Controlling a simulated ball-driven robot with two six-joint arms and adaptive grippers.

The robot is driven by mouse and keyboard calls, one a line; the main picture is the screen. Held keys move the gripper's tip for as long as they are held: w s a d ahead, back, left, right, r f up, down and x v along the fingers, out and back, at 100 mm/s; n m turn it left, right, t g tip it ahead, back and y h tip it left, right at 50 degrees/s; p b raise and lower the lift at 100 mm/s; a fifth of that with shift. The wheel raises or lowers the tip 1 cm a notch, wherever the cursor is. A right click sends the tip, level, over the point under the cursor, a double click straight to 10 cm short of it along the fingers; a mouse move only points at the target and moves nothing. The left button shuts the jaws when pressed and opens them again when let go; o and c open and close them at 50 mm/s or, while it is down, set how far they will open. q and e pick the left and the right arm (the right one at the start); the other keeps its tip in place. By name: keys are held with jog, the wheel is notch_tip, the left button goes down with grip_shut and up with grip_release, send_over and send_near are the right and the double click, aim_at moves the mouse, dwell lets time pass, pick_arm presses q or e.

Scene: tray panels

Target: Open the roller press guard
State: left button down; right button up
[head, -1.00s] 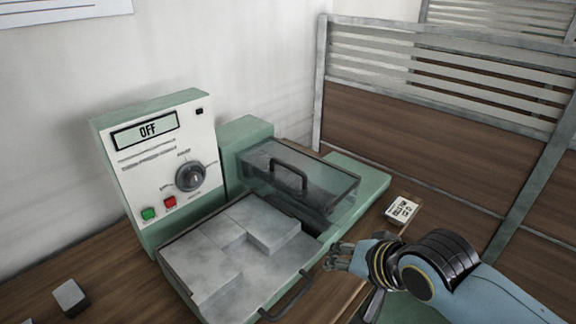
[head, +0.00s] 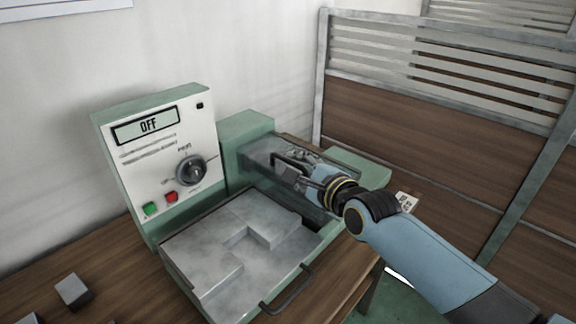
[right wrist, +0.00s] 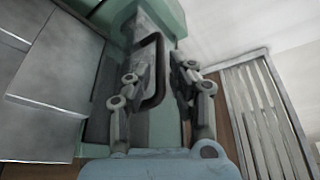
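The roller press guard (head: 258,158) is a clear, smoky cover on the green press, and it looks closed. Its dark bar handle (right wrist: 157,72) stands between my right gripper's fingers in the right wrist view. My right gripper (head: 293,166) is over the guard in the head view and hides much of it and most of the handle. In the right wrist view the right gripper (right wrist: 165,75) has its fingers spread, one on each side of the handle. I cannot tell whether a finger touches it. My left gripper is not in view.
The control panel (head: 160,160) reads OFF, with a dial and green and red buttons. A grey tray (head: 190,285) with blocks and a front handle (head: 288,291) lies before the guard.

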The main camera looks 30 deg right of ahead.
aim_at(292, 164)
jog(key=b+x, duration=0.1)
jog(key=x, duration=0.3)
jog(key=shift+w+f, duration=0.1)
jog(key=shift+w, duration=0.05)
grip_shut()
